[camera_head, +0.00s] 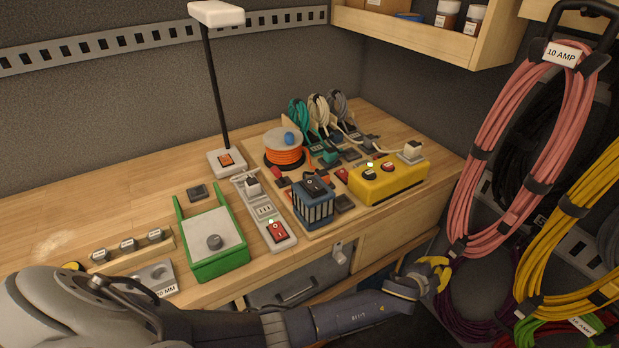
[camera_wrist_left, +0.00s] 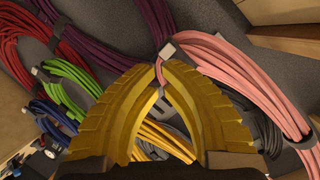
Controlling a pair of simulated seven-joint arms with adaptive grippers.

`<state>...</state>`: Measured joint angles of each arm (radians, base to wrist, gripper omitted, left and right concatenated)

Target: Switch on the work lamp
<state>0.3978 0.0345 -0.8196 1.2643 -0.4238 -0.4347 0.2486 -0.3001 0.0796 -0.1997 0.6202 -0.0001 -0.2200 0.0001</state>
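The work lamp (camera_head: 217,15) stands at the back of the bench, with a pale head on a thin black post. Its light base carries an orange-red rocker switch (camera_head: 227,159). I cannot tell the switch's position. My left gripper (camera_head: 437,270) is beyond the bench's front right, near the bottom of the pink cord coil (camera_head: 495,150), well away from the lamp. In the left wrist view its yellow fingers (camera_wrist_left: 159,66) meet at the tips with nothing visible held. The pink cord (camera_wrist_left: 215,55) passes close by them. My right gripper is out of view.
A power strip (camera_head: 265,212) with a red switch, a green tray (camera_head: 218,262), a blue ribbed box (camera_head: 314,210), an orange cord reel (camera_head: 284,155) and a yellow box (camera_head: 385,184) crowd the bench. Yellow coils (camera_head: 565,240) hang right. Bare bench lies left of the lamp.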

